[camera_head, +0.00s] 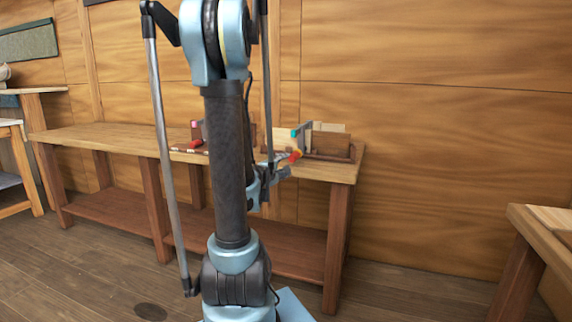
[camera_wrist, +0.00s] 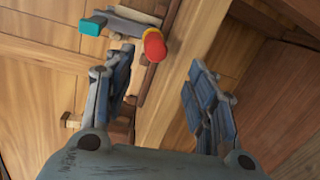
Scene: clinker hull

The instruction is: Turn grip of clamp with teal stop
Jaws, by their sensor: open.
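The clamp with the teal stop (camera_head: 295,133) stands at the right end of the long bench, on a dark wooden block. Its red grip (camera_head: 295,156) points toward the front of the bench. In the wrist view the teal stop (camera_wrist: 93,26) is at the upper left, and the red grip (camera_wrist: 154,45) with a yellow collar is at the top middle. My gripper (camera_wrist: 163,75) is open and empty. Its two fingers are spread in the wrist view, and the red grip shows beyond the left fingertip, apart from it. In the head view my arm hides part of the gripper.
A second clamp with a pink stop (camera_head: 195,124) and red grip stands further left on the bench (camera_head: 110,138). A wooden wall (camera_head: 430,130) rises behind. Another table (camera_head: 545,225) is at the right edge. Floor between is clear.

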